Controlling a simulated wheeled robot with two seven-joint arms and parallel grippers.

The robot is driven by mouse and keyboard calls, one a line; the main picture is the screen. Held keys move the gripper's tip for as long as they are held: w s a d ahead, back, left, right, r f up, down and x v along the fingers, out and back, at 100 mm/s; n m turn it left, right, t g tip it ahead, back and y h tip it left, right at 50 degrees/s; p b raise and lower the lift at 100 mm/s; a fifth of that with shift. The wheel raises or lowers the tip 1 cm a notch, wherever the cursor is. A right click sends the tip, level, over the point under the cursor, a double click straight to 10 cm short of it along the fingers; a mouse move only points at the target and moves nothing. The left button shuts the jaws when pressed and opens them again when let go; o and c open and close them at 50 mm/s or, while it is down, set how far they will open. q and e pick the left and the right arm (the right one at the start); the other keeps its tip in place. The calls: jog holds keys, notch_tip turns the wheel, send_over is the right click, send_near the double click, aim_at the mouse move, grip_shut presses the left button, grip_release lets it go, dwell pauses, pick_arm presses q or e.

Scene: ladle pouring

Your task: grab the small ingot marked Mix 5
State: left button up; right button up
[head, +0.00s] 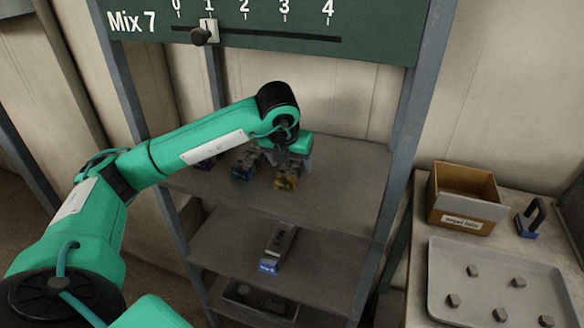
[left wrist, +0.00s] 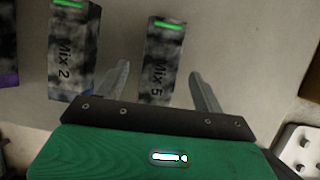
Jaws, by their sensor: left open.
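The small ingot marked Mix 5 (left wrist: 160,62) is a mottled grey-black block with a green strip, in the left wrist view. In the head view, the rightmost block, with an orange end (head: 286,182), appears to be it, on the upper shelf partly under my left gripper (head: 292,158). My left gripper (left wrist: 160,72) is open, with one finger on each side of the Mix 5 ingot in the picture. I cannot tell whether the fingers are at its height. A similar ingot marked Mix 2 (left wrist: 72,50) lies to its left, outside the fingers. My right gripper is not in view.
A purple-ended block (head: 207,162) is farther left on the upper shelf (head: 335,200). A longer blue-ended block (head: 278,245) lies on the shelf below. A cardboard box (head: 465,200) and a tray (head: 440,280) with several small pieces stand on the right table. Shelf posts flank the arm.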

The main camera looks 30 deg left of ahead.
pick_arm(q)
jog(key=shift+w+a+f, duration=0.1)
jog(key=shift+w+f, duration=0.1)
jog(key=shift+f, duration=0.4)
jog(key=c, duration=1.3)
jog(key=shift+c, duration=0.7)
jog(key=shift+r, duration=0.15)
